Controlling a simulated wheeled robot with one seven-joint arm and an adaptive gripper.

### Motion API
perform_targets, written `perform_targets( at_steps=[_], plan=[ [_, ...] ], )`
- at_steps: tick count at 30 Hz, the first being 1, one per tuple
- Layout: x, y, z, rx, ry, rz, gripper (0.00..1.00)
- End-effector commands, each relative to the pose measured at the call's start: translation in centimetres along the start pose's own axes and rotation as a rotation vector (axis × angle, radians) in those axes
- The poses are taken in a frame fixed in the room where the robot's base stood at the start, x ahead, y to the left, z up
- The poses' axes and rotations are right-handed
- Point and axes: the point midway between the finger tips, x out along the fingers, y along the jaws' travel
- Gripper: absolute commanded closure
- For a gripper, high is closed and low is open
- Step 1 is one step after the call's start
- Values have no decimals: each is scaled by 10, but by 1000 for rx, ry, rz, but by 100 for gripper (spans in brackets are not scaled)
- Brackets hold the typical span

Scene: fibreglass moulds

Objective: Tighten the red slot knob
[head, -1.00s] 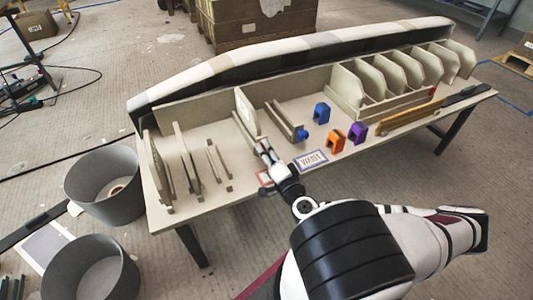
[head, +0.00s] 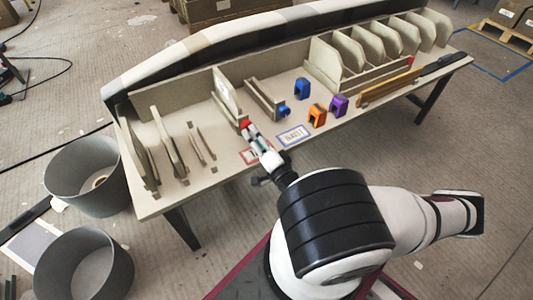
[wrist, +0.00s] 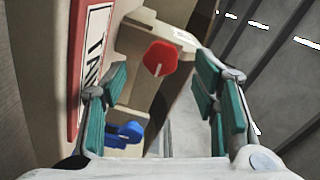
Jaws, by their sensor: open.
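The red slot knob (wrist: 160,58) is a faceted knob on the front end of a beige slot block in the wrist view. It lies between and beyond my fingertips. In the head view the red knob (head: 245,123) shows at the near end of the left slot, which holds an upright pale panel (head: 228,96). My gripper (head: 252,133) is just in front of it. In the wrist view my gripper (wrist: 163,80) is open, with teal pads on either side of the knob's line; contact cannot be seen.
A blue knob (wrist: 130,131) sits on the neighbouring slot, low in the wrist view. Blue (head: 302,88), orange (head: 317,115) and purple (head: 338,105) clamps stand to the right on the table. A red-bordered label (head: 247,157) lies by my gripper. Grey bins (head: 85,265) stand at left.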

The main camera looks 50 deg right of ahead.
Motion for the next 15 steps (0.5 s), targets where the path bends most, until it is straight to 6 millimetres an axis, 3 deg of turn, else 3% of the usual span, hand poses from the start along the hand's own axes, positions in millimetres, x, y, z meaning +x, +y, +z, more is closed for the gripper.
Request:
perform_targets(
  at_steps=[4, 15],
  plan=[
    [-21, 0, -1, 3, 4, 2, 46],
    [-54, 0, -1, 3, 4, 1, 46]
  ],
)
